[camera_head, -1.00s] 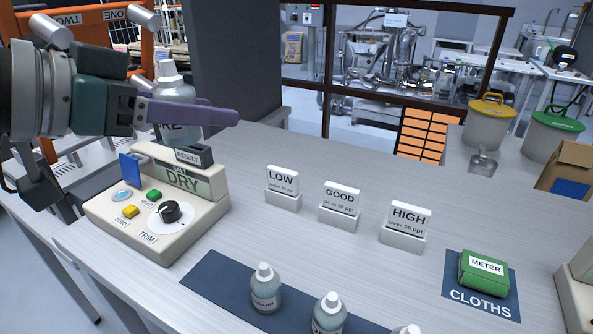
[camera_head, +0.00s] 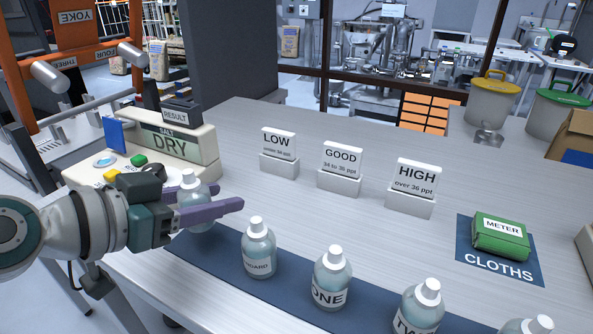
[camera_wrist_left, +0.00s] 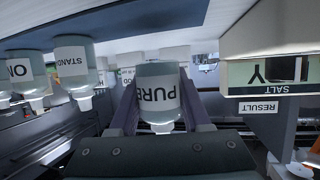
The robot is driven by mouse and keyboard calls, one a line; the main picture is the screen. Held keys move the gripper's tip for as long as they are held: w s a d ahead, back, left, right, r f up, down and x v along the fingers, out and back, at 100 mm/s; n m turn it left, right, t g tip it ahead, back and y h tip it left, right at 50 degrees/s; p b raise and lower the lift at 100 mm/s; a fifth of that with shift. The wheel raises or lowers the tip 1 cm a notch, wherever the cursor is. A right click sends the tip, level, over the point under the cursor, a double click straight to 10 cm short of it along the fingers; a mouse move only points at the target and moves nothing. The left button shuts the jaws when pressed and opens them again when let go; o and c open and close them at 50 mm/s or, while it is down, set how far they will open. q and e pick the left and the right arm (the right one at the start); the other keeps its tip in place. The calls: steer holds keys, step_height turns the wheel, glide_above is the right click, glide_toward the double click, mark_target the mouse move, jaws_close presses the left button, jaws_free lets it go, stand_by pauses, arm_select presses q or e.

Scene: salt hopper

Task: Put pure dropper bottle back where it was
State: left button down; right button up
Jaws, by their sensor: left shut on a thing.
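The pure dropper bottle (camera_head: 197,196) has a white cap and a pale body. My left gripper (camera_head: 212,208) is shut on it, with purple fingers on both sides of the body. In the left wrist view the bottle (camera_wrist_left: 158,92) appears upside down between the fingers, its label reading PURE. In the head view it is upright at the left end of the dark blue mat (camera_head: 330,300). I cannot tell whether its base touches the mat. My right gripper is not in view.
A standard bottle (camera_head: 258,250), a bottle labelled ONE (camera_head: 332,280) and further bottles stand in a row to the right. The salt meter (camera_head: 190,140), reading DRY, stands behind my gripper. LOW (camera_head: 279,150), GOOD (camera_head: 340,167) and HIGH (camera_head: 412,187) signs stand farther back. The table between signs and bottles is clear.

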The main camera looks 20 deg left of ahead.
mark_target(219, 231)
arm_select(q)
steer(key=shift+f+b, duration=0.6)
steer(key=shift+f, duration=1)
steer(key=shift+f, duration=0.2)
steer(key=shift+c, duration=1.8)
jaws_free()
steer(key=shift+r, duration=0.2)
steer(key=shift+s+r, duration=0.1)
steer(key=shift+s, duration=0.05)
steer(key=v, duration=1)
steer(key=shift+s+a, duration=0.1)
steer(key=shift+s+a+r+b, duration=0.15)
steer(key=shift+s+r+b, duration=0.2)
steer(key=shift+s, duration=0.3)
